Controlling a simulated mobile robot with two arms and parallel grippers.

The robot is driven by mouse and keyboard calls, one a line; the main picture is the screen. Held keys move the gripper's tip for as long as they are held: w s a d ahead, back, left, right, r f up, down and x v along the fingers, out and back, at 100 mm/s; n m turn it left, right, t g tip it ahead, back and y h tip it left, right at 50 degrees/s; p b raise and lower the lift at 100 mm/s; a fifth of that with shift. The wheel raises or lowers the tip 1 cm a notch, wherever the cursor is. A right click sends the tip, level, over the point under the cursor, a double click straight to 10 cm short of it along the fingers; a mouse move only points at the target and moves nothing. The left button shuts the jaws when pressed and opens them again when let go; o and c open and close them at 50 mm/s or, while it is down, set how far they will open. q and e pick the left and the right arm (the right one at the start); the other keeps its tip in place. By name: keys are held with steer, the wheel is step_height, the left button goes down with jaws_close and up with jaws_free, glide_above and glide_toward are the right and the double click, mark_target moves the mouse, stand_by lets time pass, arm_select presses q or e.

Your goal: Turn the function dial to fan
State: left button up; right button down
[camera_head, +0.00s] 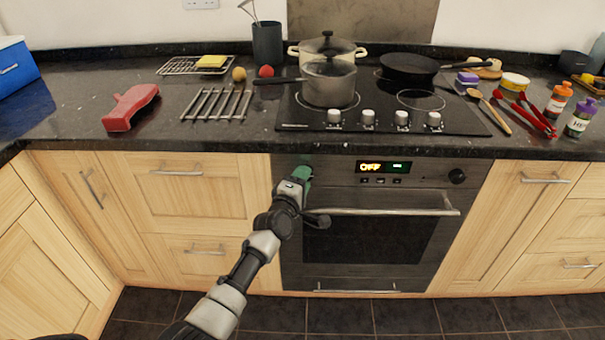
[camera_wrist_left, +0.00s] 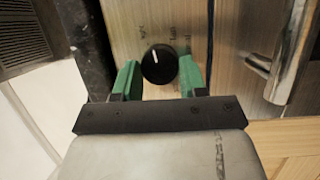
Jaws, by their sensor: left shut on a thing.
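The function dial (camera_wrist_left: 158,64) is a round black knob with a white pointer mark on the left part of the oven's control panel. In the left wrist view the mark points nearly straight up; the small labels around the dial are too blurred to read. My left gripper (camera_head: 304,171) is at the panel's left end and hides the dial in the head view. In the wrist view its green fingertips (camera_wrist_left: 158,80) are on either side of the dial, shut on it. The oven display (camera_head: 384,167) reads OFF. My right gripper is not in view.
A second dial (camera_head: 457,176) is at the panel's right end. The oven door handle (camera_head: 380,211) runs below the panel. The black worktop (camera_head: 235,135) edge overhangs above, with a hob, pots and bottles on it. Wooden cabinets (camera_head: 208,193) flank the oven.

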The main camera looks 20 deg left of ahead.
arm_select(q)
steer(key=m+g+p, duration=0.1)
steer(key=m+p, duration=0.1)
steer(key=p, duration=0.1)
steer(key=m+g+p, duration=0.1)
steer(key=m+p, duration=0.1)
steer(key=p, duration=0.1)
steer(key=m+y+p, duration=0.1)
steer(key=m+p, duration=0.2)
steer(key=shift+d+r+g+p, duration=0.1)
steer(key=shift+r+g+p, duration=0.2)
steer(key=shift+g, duration=0.1)
steer(key=shift+f, duration=0.1)
steer(key=o, duration=0.9)
steer(key=p+v, duration=0.1)
steer(key=v, duration=1)
steer(key=shift+d+p, duration=0.1)
steer(key=shift+p, duration=0.2)
